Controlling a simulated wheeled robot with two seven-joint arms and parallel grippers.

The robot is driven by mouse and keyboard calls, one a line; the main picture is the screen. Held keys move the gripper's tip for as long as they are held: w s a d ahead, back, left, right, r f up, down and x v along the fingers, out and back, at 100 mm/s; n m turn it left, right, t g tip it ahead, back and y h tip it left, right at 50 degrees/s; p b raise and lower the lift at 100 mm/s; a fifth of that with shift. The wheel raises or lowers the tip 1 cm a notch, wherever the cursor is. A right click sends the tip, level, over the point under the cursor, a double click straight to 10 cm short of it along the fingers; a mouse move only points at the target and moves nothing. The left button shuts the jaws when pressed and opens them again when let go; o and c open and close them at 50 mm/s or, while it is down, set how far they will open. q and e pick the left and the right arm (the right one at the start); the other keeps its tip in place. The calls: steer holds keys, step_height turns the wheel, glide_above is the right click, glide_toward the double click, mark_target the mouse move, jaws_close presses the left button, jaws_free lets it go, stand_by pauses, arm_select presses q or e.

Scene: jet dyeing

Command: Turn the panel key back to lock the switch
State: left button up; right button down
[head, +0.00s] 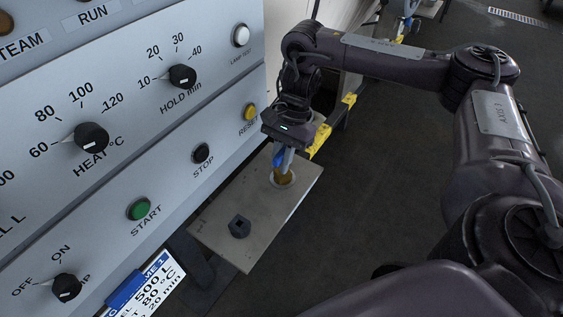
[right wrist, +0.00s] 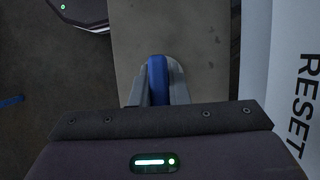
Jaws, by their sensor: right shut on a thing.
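My right gripper (head: 283,155) is shut on a narrow blue piece (head: 278,160), which also stands between the fingers in the right wrist view (right wrist: 157,80). I cannot tell from its shape that it is the panel key. Just below the fingers is a brass-coloured cylinder (head: 284,176) in a pale ring on a grey plate (head: 218,216). The fingers hide how the blue piece meets the cylinder. The black OFF/ON switch (head: 67,287) is at the panel's lower left, its pointer toward OFF. My left gripper is out of view.
The grey control panel (head: 175,128) fills the left, with the yellow RESET button (head: 249,112) close to my right gripper. A dark hexagonal piece (head: 239,226) sits on the plate. A white-and-blue card (head: 150,286) hangs below the panel.

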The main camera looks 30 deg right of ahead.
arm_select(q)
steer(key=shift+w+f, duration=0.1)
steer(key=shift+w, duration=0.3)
arm_select(e)
steer(key=c, duration=1.3)
jaws_free()
steer(key=shift+a, duration=0.1)
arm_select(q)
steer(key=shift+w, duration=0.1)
arm_select(e)
steer(key=shift+r, duration=0.1)
